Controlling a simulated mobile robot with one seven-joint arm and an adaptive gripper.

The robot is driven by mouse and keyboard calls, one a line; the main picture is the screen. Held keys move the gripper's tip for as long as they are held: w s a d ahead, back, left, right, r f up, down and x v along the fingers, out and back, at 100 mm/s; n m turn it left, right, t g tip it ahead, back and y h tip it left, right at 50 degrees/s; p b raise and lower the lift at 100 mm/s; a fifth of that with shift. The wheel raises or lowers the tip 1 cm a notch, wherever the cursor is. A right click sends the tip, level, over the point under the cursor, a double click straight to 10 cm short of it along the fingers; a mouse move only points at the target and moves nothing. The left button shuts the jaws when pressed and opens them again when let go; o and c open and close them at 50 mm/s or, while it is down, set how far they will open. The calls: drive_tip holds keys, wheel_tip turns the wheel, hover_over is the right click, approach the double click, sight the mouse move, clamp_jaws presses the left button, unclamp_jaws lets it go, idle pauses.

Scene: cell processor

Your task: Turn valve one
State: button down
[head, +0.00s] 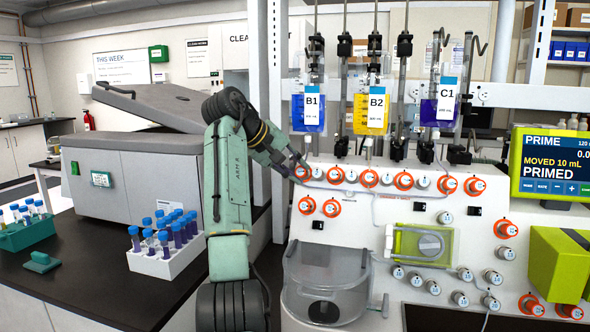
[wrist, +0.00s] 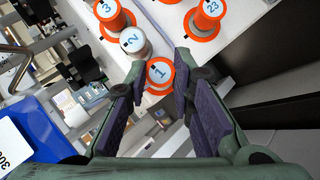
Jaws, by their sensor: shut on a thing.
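Valve one is an orange knob with a white face marked 1. It shows in the wrist view (wrist: 160,74) between my fingers, and in the head view (head: 303,173) at the left end of the top valve row. My gripper (head: 293,160) reaches it from the upper left. In the wrist view one finger is on each side of the knob, and my gripper is shut on it. Part of the knob's sides is hidden by the fingers.
A white valve marked 2 (wrist: 133,41) is close beside valve one. Orange valves 3 (wrist: 110,14) and 23 (wrist: 207,18) are nearby. Bags B1 (head: 310,112), B2 (head: 371,112) and C1 (head: 441,107) hang above the panel. A tube rack (head: 165,266) stands on the left counter.

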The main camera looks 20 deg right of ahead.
drive_tip(key=shift+m+y, duration=0.3)
idle(0.4)
drive_tip(key=c, duration=1.4)
unclamp_jaws()
drive_tip(key=shift+r, duration=0.1)
drive_tip(key=v, duration=1.1)
drive_tip(key=shift+a+r, duration=0.2)
drive_tip(key=shift+a, duration=0.15)
drive_tip(key=shift+s, duration=0.1)
